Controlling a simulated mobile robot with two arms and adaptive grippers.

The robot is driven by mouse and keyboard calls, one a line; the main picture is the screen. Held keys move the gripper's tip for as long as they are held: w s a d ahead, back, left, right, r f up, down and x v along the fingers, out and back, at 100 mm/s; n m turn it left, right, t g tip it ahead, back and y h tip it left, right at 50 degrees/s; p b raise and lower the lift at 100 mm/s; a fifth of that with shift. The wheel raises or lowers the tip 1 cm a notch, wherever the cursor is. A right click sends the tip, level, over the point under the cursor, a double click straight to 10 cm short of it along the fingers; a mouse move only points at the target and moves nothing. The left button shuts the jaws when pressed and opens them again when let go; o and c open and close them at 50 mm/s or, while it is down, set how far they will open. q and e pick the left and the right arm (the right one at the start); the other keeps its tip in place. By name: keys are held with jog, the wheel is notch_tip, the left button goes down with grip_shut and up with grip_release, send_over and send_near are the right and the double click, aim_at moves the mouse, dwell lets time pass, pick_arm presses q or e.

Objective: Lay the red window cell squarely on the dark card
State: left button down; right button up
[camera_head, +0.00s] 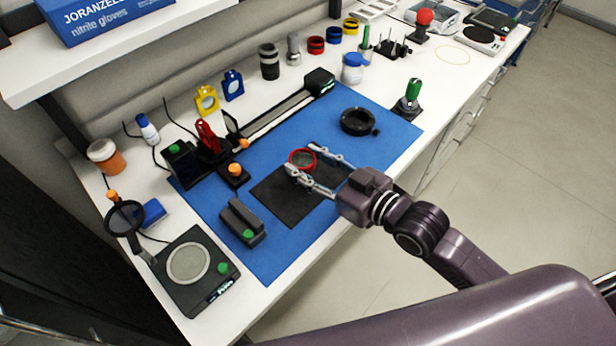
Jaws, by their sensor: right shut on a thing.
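The red window cell (302,159) is a red ring with a grey window. It is between the fingertips of my right gripper (303,164), which is shut on it. The cell shows over the far edge of the dark card (283,205), a black sheet lying on the blue mat. I cannot tell whether the cell touches the card or is held above it. The gripper's fingers and palm hide part of the card's right side. My left gripper is not in view.
A round-plate device (190,265) sits at the lower left. Bare mat lies around the card's near side.

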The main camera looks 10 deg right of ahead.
jog(key=shift+f, duration=2.65)
jog(key=shift+f, duration=0.15)
jog(key=o, duration=1.3)
jog(key=shift+s+d+r, duration=0.1)
jog(key=shift+r, duration=0.1)
jog(key=b+v, duration=0.1)
jog(key=v, duration=0.9)
jog(key=shift+d+f, duration=0.1)
jog(key=shift+f, duration=0.1)
jog(key=shift+v, duration=0.9)
